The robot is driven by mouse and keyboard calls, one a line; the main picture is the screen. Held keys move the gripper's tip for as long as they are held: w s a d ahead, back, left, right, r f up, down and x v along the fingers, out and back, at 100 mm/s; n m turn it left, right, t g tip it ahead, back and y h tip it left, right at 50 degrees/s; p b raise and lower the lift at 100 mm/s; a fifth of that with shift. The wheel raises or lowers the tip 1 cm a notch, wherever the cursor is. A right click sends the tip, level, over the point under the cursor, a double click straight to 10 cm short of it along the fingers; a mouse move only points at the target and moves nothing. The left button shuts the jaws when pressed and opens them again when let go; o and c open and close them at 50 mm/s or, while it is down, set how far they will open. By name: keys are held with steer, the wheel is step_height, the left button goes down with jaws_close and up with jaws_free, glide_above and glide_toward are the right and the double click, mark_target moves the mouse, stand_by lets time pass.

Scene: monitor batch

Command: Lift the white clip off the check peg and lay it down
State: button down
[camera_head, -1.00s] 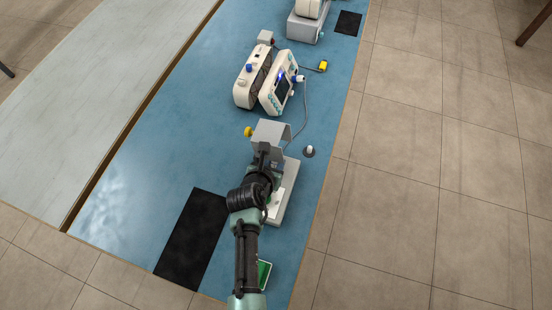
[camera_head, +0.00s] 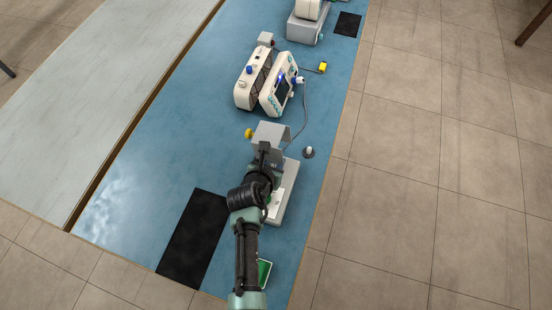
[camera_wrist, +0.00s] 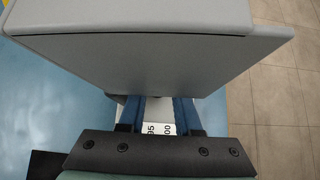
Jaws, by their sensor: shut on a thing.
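My gripper (camera_wrist: 158,118) reaches in low at the front of a grey hooded stand (camera_head: 272,134). Its blue fingers are shut on a white piece, which I take as the white clip (camera_wrist: 157,108). Little of it shows between the fingers, and the hood (camera_wrist: 135,65) fills the upper wrist view. The check peg is hidden from both views. A white card with black digits (camera_wrist: 160,129) shows between the fingers. In the head view my arm covers the fingertips.
A cream monitor (camera_head: 275,92) stands beyond the hood, with a grey cable (camera_head: 304,110) running toward it. A yellow clip (camera_head: 323,67) and a dark round piece with a white top (camera_head: 309,152) lie to the right. A black mat (camera_head: 190,245) lies bare at left.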

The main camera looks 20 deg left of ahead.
steer(key=shift+r+p, duration=0.35)
steer(key=shift+r, duration=0.05)
steer(key=shift+r, duration=0.1)
steer(key=shift+w+a+r+p, duration=0.15)
steer(key=shift+w+r+p, duration=0.35)
steer(key=shift+r+p, duration=0.4)
steer(key=shift+d+p, duration=1.05)
steer(key=shift+d, duration=0.5)
steer(key=shift+s+d+r+p, duration=0.15)
steer(key=shift+d+p, duration=0.25)
steer(key=shift+d, duration=0.4)
steer(key=shift+s+d+r+p, duration=0.1)
steer(key=shift+d+p, duration=0.25)
steer(key=shift+d, duration=0.45)
steer(key=shift+s+d+f+p, duration=0.1)
steer(key=shift+d+f+p, duration=0.2)
steer(key=shift+d, duration=0.25)
steer(key=shift+s+d+f+p, duration=0.15)
steer(key=shift+d+p, duration=0.2)
steer(key=shift+d, duration=0.2)
steer(key=shift+a+f, duration=0.1)
